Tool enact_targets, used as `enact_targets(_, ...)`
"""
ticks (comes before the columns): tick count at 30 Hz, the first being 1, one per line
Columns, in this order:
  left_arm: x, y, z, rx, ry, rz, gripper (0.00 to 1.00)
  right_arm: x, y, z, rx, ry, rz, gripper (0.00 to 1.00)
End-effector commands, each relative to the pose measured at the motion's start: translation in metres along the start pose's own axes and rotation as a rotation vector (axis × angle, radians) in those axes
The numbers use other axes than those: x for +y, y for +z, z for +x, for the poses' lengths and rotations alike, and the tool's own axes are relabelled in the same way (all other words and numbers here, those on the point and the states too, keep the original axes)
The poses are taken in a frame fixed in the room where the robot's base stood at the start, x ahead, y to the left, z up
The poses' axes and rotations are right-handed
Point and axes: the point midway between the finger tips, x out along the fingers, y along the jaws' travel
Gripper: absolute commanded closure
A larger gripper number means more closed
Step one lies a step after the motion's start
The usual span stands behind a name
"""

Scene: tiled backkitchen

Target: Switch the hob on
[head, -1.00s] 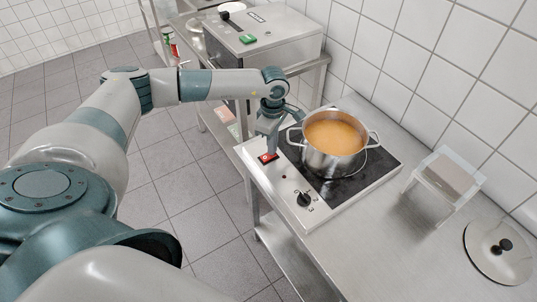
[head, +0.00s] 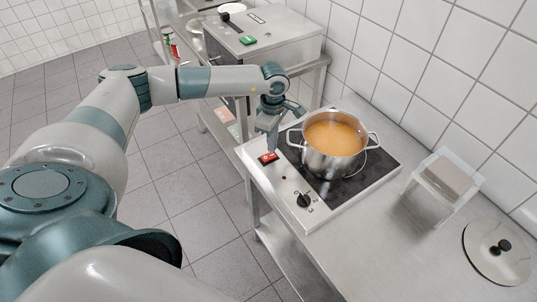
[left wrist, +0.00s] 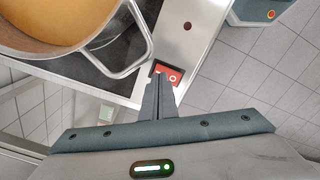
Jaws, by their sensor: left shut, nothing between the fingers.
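The hob (head: 352,196) is a steel unit with a black glass top, set on the steel counter. A red rocker switch (head: 268,158) sits on its front panel, and it also shows in the left wrist view (left wrist: 171,72). My left gripper (head: 270,149) is shut and empty, pointing down right at the switch. In the left wrist view its fingertips (left wrist: 159,76) cover part of the switch; I cannot tell whether they touch it. A small round lamp (left wrist: 187,26) on the panel looks dark red. A black knob (head: 303,200) sits farther along the panel. My right gripper is out of view.
A steel pot (head: 333,158) of orange soup stands on the hob close beside my gripper. A small stand (head: 444,180) and a lid (head: 497,252) lie to the right. A steel appliance (head: 265,45) stands behind. The tiled wall borders the counter.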

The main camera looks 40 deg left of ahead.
Motion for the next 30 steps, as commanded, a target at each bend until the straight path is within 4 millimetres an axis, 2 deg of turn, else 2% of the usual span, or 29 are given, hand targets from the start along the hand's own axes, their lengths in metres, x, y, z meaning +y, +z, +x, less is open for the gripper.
enact_targets(18, 0.000, 0.000, -0.043, -0.001, 0.000, 0.000, 1.00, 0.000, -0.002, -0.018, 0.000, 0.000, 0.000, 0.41)
enact_targets(30, 0.000, 0.000, -0.047, 0.000, 0.000, 0.000, 1.00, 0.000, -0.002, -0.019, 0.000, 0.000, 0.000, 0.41)
